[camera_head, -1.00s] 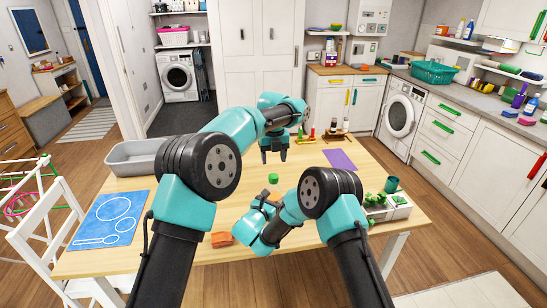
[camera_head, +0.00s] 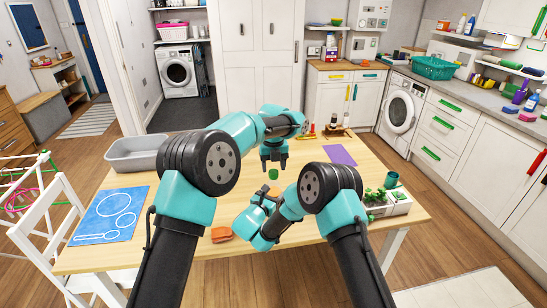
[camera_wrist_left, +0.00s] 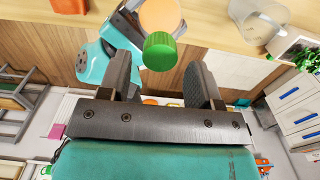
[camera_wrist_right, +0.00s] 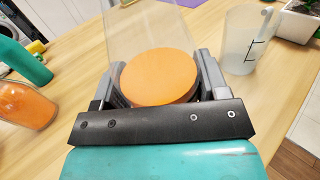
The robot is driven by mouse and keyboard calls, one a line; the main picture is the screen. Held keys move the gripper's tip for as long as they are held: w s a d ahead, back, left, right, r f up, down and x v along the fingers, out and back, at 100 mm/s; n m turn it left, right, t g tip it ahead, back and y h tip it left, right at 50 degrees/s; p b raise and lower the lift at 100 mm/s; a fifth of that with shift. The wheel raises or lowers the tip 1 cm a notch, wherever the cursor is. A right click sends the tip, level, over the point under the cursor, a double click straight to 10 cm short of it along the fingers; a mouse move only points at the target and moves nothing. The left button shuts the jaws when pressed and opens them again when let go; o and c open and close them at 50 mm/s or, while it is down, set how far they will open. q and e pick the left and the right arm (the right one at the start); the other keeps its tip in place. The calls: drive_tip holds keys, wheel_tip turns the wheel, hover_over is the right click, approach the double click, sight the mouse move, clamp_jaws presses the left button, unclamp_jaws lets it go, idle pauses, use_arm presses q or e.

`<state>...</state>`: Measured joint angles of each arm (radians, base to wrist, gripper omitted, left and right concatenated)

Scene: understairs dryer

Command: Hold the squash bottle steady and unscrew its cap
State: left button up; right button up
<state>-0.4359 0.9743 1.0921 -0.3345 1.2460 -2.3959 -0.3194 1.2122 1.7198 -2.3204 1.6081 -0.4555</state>
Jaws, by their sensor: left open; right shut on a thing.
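The squash bottle is a clear bottle with orange inside (camera_wrist_right: 158,76) and a round green cap. In the head view the green cap (camera_head: 273,174) shows just below my left gripper (camera_head: 273,164). My right gripper (camera_wrist_right: 158,84) is shut on the bottle's body. In the left wrist view the cap (camera_wrist_left: 160,52) lies between the spread fingers of my left gripper (camera_wrist_left: 165,75), near their tips, and the orange body (camera_wrist_left: 160,14) shows behind it. The left fingers are open and stand clear of the cap on both sides. The right fingertips are partly hidden by the bottle.
A clear measuring jug (camera_wrist_right: 242,40) stands right of the bottle. A planter (camera_head: 390,204) and green cup (camera_head: 392,179) are at the table's right. An orange object (camera_head: 221,235) lies near the front edge. A grey tub (camera_head: 136,155) and blue mat (camera_head: 110,214) are at left.

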use_arm(q)
drive_tip(key=shift+f, duration=1.3)
drive_tip(key=shift+c, duration=0.2)
